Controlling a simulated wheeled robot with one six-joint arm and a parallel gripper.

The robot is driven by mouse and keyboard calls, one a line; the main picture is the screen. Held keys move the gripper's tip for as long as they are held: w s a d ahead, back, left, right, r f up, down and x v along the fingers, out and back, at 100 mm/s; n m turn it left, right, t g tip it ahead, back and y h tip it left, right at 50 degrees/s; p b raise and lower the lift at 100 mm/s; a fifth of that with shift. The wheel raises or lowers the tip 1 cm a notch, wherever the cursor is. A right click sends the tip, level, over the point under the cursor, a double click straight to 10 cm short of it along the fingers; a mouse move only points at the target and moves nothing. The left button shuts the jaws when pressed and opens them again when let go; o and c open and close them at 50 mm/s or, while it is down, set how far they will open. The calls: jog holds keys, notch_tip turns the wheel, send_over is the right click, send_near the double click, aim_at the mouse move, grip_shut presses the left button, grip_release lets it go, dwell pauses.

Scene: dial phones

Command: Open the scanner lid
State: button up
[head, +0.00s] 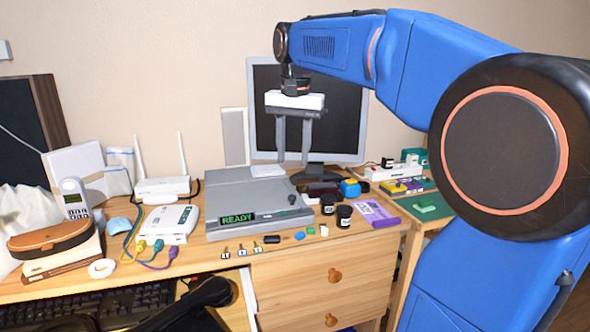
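The scanner (250,195) is a flat grey box on the wooden desk with a green "READY" display on its front edge. Its lid (245,185) appears to lie flat and closed. A small dark knob (292,199) shows near its right front corner. My gripper (293,162) hangs with its fingers pointing down, spread apart with nothing between them. In the head view it appears above the scanner's back right part, in front of the monitor. The exact gap to the lid cannot be told.
The monitor (345,115) stands behind. Dark jars (344,216) and a purple packet (375,213) lie to the right of the scanner. A white router (162,187) and a white device with cables (168,223) stand left. Small items, including a dark fob (272,239), line the front edge.

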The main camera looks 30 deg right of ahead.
jog(key=shift+n+t, duration=0.3)
jog(key=shift+n, duration=0.4)
jog(key=shift+s+a+f, duration=0.25)
jog(key=shift+s+f, duration=0.25)
jog(key=shift+s, duration=0.15)
jog(key=shift+s+a+f, duration=0.3)
jog(key=shift+s+f, duration=0.2)
jog(key=shift+s, duration=0.15)
jog(key=shift+s+a+f, duration=0.25)
jog(key=shift+s+f, duration=0.25)
jog(key=shift+s, duration=0.15)
jog(key=s+a+f+n+t, duration=0.2)
jog(key=s+f+n, duration=0.2)
jog(key=s+f, duration=0.65)
jog(key=s+a+f+n+t, duration=0.1)
jog(key=s+a+f+n, duration=0.2)
jog(key=s+f, duration=0.75)
notch_tip(320, 180, up, 28)
jog(key=f+m+g, duration=0.1)
jog(key=m+g, duration=0.4)
jog(key=m, duration=0.6)
send_over(292, 196)
notch_tip(292, 196, down, 17)
jog(key=shift+r, duration=0.1)
